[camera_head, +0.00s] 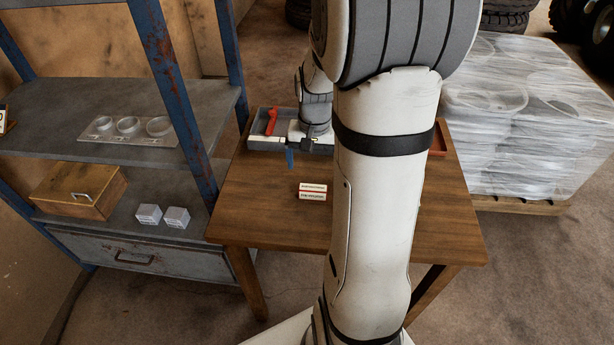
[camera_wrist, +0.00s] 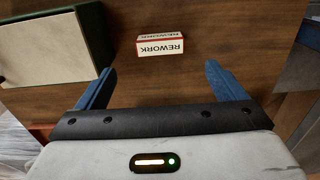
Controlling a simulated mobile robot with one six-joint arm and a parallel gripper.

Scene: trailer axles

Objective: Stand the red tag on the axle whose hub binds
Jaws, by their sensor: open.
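My gripper (camera_head: 297,150) is above the wooden table, partly hidden behind my arm in the head view. In the wrist view my gripper (camera_wrist: 159,72) has its two blue fingers wide apart with nothing between them. A small white block with red edging and the word REWORK (camera_wrist: 160,47) lies on the table just beyond the fingertips. The head view shows a small white and red labelled block (camera_head: 312,191) on the table. A red object (camera_head: 271,121) sits in a grey tray (camera_head: 254,144); I cannot tell whether it is the red tag. No axle or hub is clearly visible.
The wooden table (camera_head: 260,215) has clear room at its front left. A shelf rack (camera_head: 215,90) with blue posts stands left, holding rings (camera_head: 128,125), a wooden box (camera_head: 80,190) and two small grey cubes. A wrapped pallet load (camera_head: 530,110) stands right. A green-edged tray (camera_wrist: 103,35) shows upper left in the wrist view.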

